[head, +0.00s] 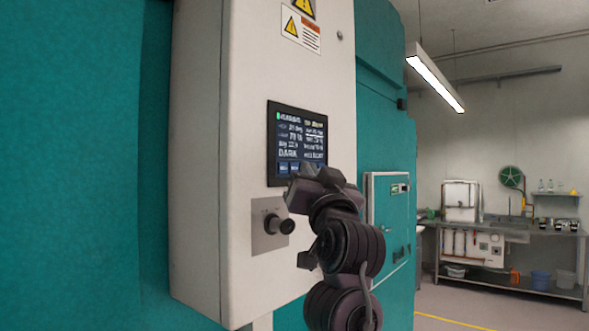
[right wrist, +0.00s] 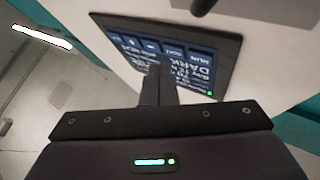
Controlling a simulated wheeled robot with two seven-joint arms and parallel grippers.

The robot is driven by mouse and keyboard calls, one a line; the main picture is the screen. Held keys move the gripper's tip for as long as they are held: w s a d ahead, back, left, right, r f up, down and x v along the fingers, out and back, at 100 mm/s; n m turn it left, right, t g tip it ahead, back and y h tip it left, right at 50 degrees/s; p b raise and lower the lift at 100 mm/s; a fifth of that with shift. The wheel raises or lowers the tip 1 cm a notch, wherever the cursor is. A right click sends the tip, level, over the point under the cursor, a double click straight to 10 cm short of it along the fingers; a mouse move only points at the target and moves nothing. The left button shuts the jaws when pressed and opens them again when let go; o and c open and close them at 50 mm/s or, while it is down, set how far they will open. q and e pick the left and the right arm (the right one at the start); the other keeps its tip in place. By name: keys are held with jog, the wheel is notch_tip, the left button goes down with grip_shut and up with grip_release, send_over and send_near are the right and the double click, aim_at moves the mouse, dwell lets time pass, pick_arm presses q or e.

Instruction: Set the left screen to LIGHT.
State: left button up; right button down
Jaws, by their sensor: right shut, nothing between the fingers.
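The screen (head: 297,135) is a dark panel on the front of the white control box, with white text and a row of blue buttons along its lower edge. The large word at its lower left reads DARK. My right gripper (head: 292,190) is at the screen's lower edge and hides its lower right part. In the right wrist view the screen (right wrist: 200,65) appears upside down, and my shut, empty fingers (right wrist: 160,75) overlap it near the buttons. I cannot tell whether the fingertips touch it. My left gripper is not in view.
A black knob (head: 283,225) on a grey plate sticks out just below the screen, close to my right gripper. The white box (head: 237,190) stands out from the teal chamber wall (head: 75,160). A bench with a sink (head: 495,235) is far off at right.

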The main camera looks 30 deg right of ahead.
jog(key=shift+w, duration=0.1)
dwell(0.4)
jog(key=shift+w+a, duration=0.15)
jog(key=shift+w, duration=0.15)
jog(key=shift+w+a+p, duration=0.15)
jog(key=shift+w+p, duration=0.1)
jog(key=shift+p, duration=0.1)
dwell(0.5)
dwell(0.3)
jog(key=shift+s+d, duration=0.3)
jog(key=shift+s, duration=0.35)
jog(key=shift+s, duration=0.1)
jog(key=s, duration=0.1)
jog(key=s+d+b, duration=0.1)
jog(key=s, duration=0.1)
jog(key=s+d, duration=0.1)
jog(key=shift+s+b, duration=0.2)
jog(key=shift+b, duration=0.1)
jog(key=shift+a+r, duration=0.1)
jog(key=shift+r, duration=0.05)
dwell(2.1)
